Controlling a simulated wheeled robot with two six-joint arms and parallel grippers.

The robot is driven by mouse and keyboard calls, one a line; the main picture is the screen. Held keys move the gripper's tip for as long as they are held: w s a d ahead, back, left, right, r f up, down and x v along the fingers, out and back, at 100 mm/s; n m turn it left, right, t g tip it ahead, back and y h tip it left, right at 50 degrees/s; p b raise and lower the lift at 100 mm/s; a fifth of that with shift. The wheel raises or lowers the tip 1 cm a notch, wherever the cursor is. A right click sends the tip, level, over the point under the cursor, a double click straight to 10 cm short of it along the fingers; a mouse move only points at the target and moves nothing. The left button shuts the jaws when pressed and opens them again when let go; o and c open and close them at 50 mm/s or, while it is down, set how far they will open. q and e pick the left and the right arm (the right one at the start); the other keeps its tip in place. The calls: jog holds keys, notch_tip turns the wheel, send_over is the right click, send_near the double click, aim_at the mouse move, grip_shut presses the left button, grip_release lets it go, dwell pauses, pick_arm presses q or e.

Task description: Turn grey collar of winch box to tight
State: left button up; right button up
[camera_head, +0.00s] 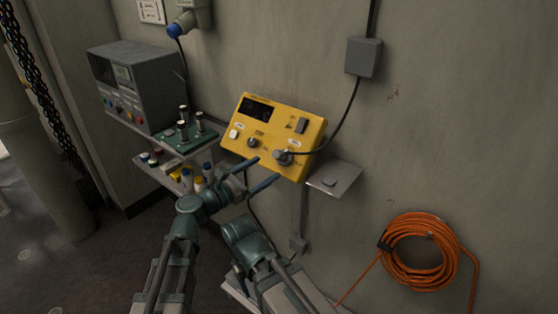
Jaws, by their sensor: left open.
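The yellow winch box (240,131) is mounted on the wall in the middle of the view, tilted in the picture. Its grey collar (283,157) is at the lower right of its face, where a black cable enters. I cannot read whether the collar is tight or loose. My left gripper (268,167) is open and empty, its two fingers spread just below the box. Its fingertips are near the collar's lower left in the picture; contact cannot be told. My right arm (243,235) shows at the bottom middle, but its gripper fingers do not show.
A small wall shelf (345,172) is right of the box. An orange cable coil (422,252) hangs at lower right. A grey instrument case (145,80) and a green block with posts (187,137) stand left. The black cable climbs to a grey wall box (363,57).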

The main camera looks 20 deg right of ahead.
pick_arm(q)
jog(key=x, duration=0.7)
jog(key=c, duration=1.4)
jog(key=shift+o, duration=0.2)
jog(key=shift+a, duration=0.1)
